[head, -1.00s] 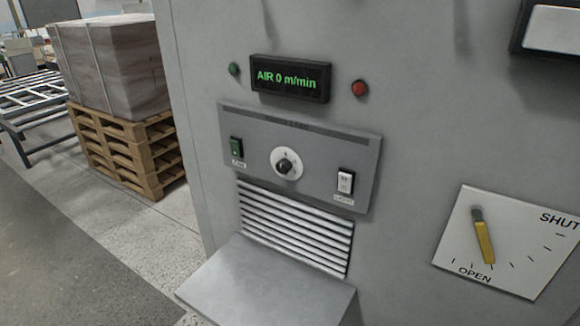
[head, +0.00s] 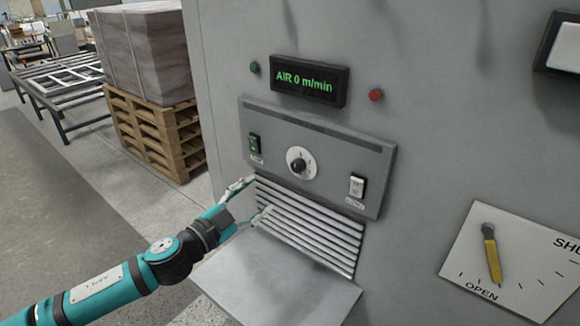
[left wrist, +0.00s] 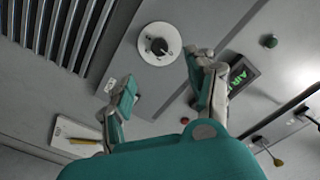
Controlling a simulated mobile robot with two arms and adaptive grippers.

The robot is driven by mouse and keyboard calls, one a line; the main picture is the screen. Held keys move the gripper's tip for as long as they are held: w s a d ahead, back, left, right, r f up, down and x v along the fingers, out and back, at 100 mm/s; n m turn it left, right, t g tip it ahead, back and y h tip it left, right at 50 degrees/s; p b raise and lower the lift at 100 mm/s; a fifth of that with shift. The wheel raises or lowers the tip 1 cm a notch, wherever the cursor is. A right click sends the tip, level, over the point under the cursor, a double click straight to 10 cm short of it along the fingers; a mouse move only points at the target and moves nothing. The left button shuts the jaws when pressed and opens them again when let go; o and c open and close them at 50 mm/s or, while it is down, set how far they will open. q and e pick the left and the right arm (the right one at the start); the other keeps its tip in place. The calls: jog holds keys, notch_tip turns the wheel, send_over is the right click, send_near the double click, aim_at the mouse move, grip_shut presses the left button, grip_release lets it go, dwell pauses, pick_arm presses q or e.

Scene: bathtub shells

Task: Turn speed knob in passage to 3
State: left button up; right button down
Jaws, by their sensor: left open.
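The speed knob (head: 299,163) is a black knob on a white round dial on the grey control panel (head: 330,145). It also shows in the left wrist view (left wrist: 158,46), just beyond the fingers. The display above (head: 308,82) reads "AIR 0 m/min". My left gripper (head: 252,198) is open and empty, in front of the vent slats, below and left of the knob in the head view. In the left wrist view its two fingers (left wrist: 160,90) stand apart, with nothing between them. My right gripper is not in view.
A metal shelf (head: 280,280) juts out below the vent slats (head: 310,225). A yellow lever (head: 491,255) points near OPEN at right. A loaded pallet (head: 155,130) stands at left.

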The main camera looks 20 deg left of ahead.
aim_at(294, 169)
pick_arm(q)
jog(key=p+x, duration=0.4)
jog(key=x, duration=0.7)
jog(key=shift+w+d, duration=0.2)
jog(key=shift+w, duration=0.15)
jog(key=shift+w+d, duration=0.3)
jog(key=shift+w, duration=0.35)
jog(key=shift+c, duration=0.2)
jog(key=shift+c, duration=1)
jog(key=c, duration=0.9)
